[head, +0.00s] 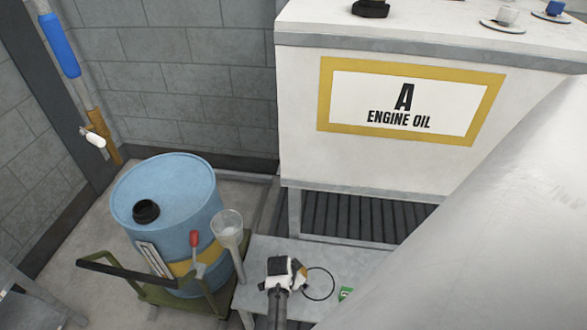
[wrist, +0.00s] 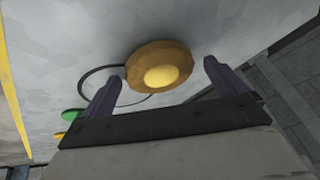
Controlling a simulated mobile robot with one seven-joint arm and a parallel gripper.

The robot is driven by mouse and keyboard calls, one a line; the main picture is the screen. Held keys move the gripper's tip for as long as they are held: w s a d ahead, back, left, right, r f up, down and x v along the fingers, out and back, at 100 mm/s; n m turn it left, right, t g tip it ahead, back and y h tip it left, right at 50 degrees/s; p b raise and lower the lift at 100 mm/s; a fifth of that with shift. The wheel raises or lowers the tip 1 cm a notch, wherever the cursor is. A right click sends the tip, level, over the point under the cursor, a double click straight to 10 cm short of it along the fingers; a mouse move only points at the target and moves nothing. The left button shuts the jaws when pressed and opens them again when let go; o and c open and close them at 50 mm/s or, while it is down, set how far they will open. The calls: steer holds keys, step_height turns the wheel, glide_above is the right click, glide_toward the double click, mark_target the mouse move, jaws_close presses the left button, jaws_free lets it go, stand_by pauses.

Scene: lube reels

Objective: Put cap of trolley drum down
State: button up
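The blue trolley drum (head: 165,190) stands upright on a green trolley at the left in the head view. A black round fitting (head: 146,211) is on its top; I cannot tell whether it is an open hole. In the wrist view a round brown-yellow cap (wrist: 158,68) with a brighter yellow centre sits at the grey table's top, between my fingertips. My gripper (wrist: 160,78) is open, with a small gap on each side of the cap. In the head view my white and black gripper (head: 290,272) is low over the small table, with the orange-brown cap (head: 301,277) beside it.
The small grey table (head: 265,252) also carries a thin dark ring (head: 319,283) and a green tag (head: 346,294). A clear funnel-like cup (head: 228,226) and a red-handled lever (head: 194,240) stand beside the drum. The engine oil tank (head: 405,160) stands behind the table.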

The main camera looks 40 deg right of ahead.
steer(key=shift+r, duration=0.25)
steer(key=v, duration=1.2)
steer(key=shift+s+a+f, duration=0.1)
steer(key=shift+a+f, duration=0.05)
